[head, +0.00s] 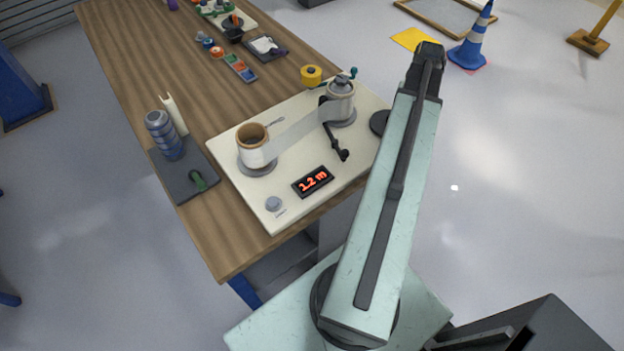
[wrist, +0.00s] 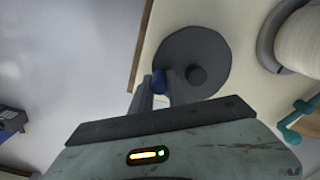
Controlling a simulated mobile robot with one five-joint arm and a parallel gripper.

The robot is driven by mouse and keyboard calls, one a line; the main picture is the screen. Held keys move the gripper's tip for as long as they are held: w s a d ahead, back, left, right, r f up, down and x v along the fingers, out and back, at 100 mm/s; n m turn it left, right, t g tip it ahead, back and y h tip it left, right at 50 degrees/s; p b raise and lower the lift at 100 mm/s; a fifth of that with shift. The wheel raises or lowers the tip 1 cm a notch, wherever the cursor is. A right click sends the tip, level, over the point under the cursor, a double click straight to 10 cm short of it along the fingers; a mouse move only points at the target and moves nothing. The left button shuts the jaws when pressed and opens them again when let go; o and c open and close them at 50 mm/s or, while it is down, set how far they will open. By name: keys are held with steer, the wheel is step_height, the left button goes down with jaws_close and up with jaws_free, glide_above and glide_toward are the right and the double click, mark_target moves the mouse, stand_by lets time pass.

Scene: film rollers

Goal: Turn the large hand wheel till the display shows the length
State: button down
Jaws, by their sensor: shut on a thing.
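The large hand wheel is a dark grey disc (wrist: 205,58) near the board's edge in the wrist view. In the head view the wheel (head: 380,122) is mostly hidden behind my arm, and my gripper's fingers are hidden. A pale film strip (head: 293,133) runs between the left roller (head: 254,150) and the right roller (head: 340,98).
The cream board (head: 225,150) lies on a wooden table (head: 130,50). A round grey button (head: 273,204) sits left of the display. A black lever (head: 338,142) stands near the right roller. A teal crank (wrist: 298,115) is right of my gripper. Open floor lies beyond the table edge.

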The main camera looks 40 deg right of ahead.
steer(key=shift+w+d, duration=0.3)
steer(key=shift+d, duration=0.25)
steer(key=shift+w+d, duration=0.55)
steer(key=shift+c, duration=2)
jaws_free()
steer(key=shift+a+f, duration=0.1)
step_height(320, 180, up, 7)
steer(key=p, duration=0.7)
